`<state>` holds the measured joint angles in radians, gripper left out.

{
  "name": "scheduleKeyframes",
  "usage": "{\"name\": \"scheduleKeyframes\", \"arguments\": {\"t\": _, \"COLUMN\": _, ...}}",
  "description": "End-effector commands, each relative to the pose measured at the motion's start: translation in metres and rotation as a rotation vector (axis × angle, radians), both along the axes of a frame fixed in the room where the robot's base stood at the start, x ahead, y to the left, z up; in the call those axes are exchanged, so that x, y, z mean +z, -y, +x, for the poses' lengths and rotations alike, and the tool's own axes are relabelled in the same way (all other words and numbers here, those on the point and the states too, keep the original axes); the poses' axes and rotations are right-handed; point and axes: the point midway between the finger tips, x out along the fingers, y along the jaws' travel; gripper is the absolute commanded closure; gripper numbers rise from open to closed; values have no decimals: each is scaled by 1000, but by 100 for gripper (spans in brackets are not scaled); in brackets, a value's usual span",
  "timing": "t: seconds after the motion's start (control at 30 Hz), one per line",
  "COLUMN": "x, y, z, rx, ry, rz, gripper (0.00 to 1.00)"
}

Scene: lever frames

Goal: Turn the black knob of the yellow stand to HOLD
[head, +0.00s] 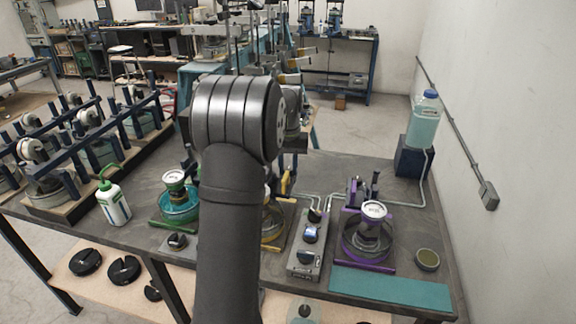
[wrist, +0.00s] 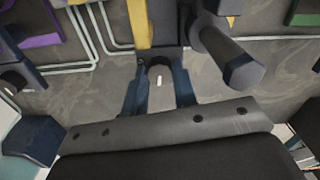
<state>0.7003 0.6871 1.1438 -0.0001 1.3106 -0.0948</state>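The yellow stand (head: 271,232) is mostly hidden behind my arm in the head view; only parts of its base and upright show. In the wrist view a yellow upright (wrist: 141,22) rises ahead of my gripper. My gripper (wrist: 160,70) shows two dark blue fingers, spread apart. A dark block lies just beyond the fingertips, and a small white mark shows between the fingers. I cannot tell whether this mark belongs to the black knob. The knob and its HOLD label cannot be made out in either view. My arm hides the gripper in the head view.
A grey control box (head: 306,258) with several knobs stands right of my arm. The purple stand (head: 367,238) is further right, and the green stand (head: 178,203) is left. A white bottle (head: 112,203) stands at the left. A dark cylinder (wrist: 232,62) juts close to the right finger.

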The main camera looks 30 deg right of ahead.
Motion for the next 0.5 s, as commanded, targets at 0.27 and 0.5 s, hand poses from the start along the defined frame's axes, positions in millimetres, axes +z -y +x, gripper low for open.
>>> {"name": "scheduleKeyframes", "arguments": {"t": 0.27, "x": 0, "y": 0, "z": 0, "rx": -10, "ry": 0, "rz": 0, "gripper": 97}}
{"name": "scheduleKeyframes", "arguments": {"t": 0.5, "x": 1, "y": 0, "z": 0, "rx": -93, "ry": 0, "rz": 0, "gripper": 97}}
